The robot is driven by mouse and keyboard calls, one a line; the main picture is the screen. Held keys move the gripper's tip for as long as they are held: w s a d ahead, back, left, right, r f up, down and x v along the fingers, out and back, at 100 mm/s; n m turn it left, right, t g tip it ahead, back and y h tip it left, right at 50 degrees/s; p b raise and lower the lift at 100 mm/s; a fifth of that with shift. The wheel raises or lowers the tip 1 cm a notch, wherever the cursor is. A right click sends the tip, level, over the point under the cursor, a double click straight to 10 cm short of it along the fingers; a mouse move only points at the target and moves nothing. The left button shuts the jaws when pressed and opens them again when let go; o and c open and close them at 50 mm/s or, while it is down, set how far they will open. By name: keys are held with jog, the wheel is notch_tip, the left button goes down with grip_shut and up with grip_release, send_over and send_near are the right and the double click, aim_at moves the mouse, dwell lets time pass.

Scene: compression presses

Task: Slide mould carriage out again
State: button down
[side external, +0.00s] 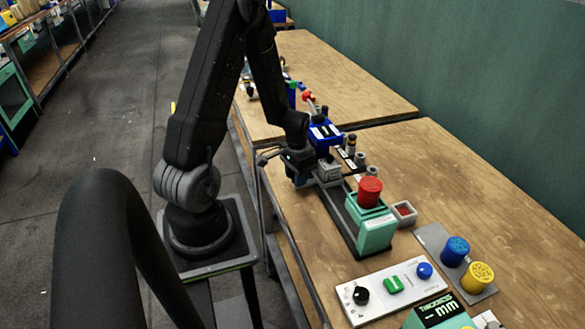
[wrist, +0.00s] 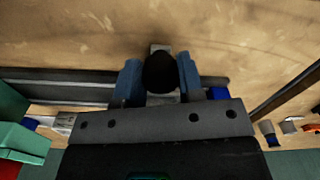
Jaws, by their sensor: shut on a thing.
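My gripper (side external: 298,168) is low over the bench, at the near side of the dark rail (side external: 338,212). In the wrist view its two blue fingers (wrist: 159,78) stand on either side of a round black knob (wrist: 160,72) and are shut on it. A grey block (side external: 329,171), which looks like the mould carriage, sits on the rail beside my gripper. The blue press head (side external: 324,133) stands just behind it. A green block with a red cylinder (side external: 370,191) on top stands at the rail's front end. My gripper hides the knob in the side view.
A small grey tray (side external: 403,213) with red contents stands right of the green block. A white control panel (side external: 392,287) and blue and yellow cylinders (side external: 480,275) are nearer the camera. Small dark and grey cylinders stand behind the rail. The bench at right is clear.

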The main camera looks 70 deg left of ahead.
jog(key=d, duration=0.8)
jog(key=shift+d, duration=0.15)
jog(key=c, duration=0.8)
grip_release()
jog(key=shift+o, duration=0.2)
notch_tip(320, 180, up, 14)
